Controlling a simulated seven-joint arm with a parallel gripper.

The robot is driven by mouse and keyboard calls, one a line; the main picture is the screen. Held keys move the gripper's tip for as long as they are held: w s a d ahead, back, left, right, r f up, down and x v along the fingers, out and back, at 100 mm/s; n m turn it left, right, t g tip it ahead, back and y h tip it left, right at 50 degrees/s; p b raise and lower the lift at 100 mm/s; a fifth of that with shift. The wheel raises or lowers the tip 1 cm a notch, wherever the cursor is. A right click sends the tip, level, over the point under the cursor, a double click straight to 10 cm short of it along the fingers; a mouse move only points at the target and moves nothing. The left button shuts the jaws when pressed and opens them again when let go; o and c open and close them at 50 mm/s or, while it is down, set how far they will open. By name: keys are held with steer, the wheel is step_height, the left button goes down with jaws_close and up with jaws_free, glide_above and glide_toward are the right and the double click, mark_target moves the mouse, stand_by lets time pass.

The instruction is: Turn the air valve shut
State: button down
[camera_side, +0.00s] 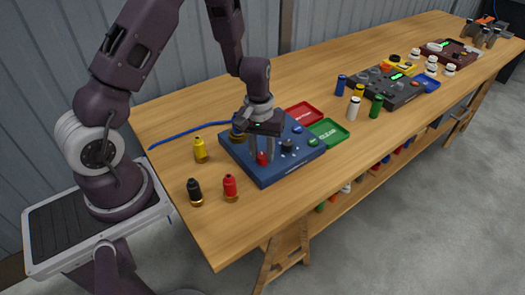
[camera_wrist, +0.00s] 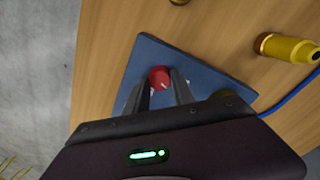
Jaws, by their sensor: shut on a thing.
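A blue test box (camera_side: 268,179) sits on the wooden bench near my base. A small red round knob (camera_side: 262,158), apparently the air valve, stands on its top near the front left. My gripper (camera_side: 262,154) points straight down over the box, with one finger on each side of the red knob. In the wrist view the red knob (camera_wrist: 159,77) sits between the fingertips (camera_wrist: 161,82), and a pale pointer mark shows on its top. My gripper is shut on it. A black knob (camera_side: 288,146) stands to the right on the same box.
A blue hose (camera_side: 185,134) runs left across the bench.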

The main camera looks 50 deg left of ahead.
mark_target(261, 155)
steer(key=shift+n, duration=1.7)
steer(key=c, duration=1.1)
jaws_free()
steer(key=shift+r, duration=0.1)
step_height(261, 155, up, 7)
steer(key=shift+s, duration=0.15)
